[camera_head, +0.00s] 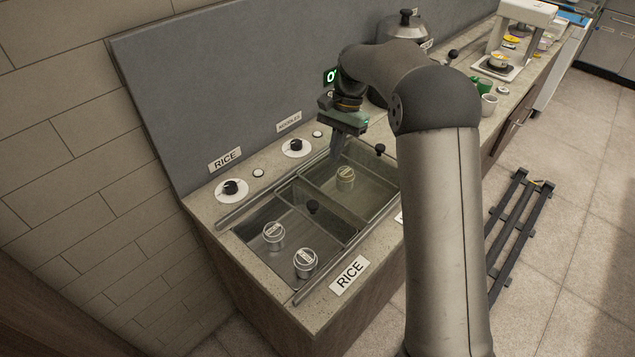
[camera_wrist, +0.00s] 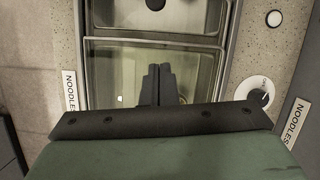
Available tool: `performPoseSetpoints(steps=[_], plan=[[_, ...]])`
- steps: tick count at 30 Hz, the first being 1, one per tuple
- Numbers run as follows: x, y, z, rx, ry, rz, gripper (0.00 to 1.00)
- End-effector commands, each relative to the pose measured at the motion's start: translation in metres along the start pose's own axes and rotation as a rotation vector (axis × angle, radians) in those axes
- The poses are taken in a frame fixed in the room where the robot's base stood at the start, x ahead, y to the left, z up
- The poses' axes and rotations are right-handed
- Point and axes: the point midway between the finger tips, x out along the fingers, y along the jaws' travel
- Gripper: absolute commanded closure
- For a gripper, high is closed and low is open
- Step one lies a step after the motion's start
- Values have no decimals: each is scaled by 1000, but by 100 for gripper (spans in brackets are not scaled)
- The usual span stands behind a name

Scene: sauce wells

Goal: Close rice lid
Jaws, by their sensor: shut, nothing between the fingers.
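The rice well (camera_head: 250,222) is the nearer left compartment, between two RICE labels, with two labelled cans (camera_head: 274,236) (camera_head: 305,264) showing in it. A black knob (camera_head: 312,206) stands near the divider between the wells, seemingly on a clear rice lid; the lid's exact edges are hard to make out. A dark knob also shows at the top of the wrist view (camera_wrist: 155,4); I cannot tell which one it is. My gripper (camera_head: 335,152) is shut and empty, pointing down over the noodles well, apart from the knob in the head view. Its fingers show in the wrist view (camera_wrist: 158,83).
The noodles well (camera_head: 372,192) holds one can (camera_head: 345,178), and another black knob (camera_head: 380,149) stands at its far right. Metal rails (camera_head: 262,205) border the wells. Dials (camera_head: 232,190) (camera_head: 295,147) sit before the grey back panel (camera_head: 200,85). A large pot (camera_head: 402,25) stands beyond.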

Motion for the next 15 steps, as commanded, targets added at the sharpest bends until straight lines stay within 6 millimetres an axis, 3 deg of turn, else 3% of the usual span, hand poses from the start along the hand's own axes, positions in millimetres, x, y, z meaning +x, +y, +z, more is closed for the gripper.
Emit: performPoseSetpoints(steps=[12, 15], plan=[[86, 1, 0, 0, -1, 2, 100], [92, 0, 16, -4, 1, 0, 100]])
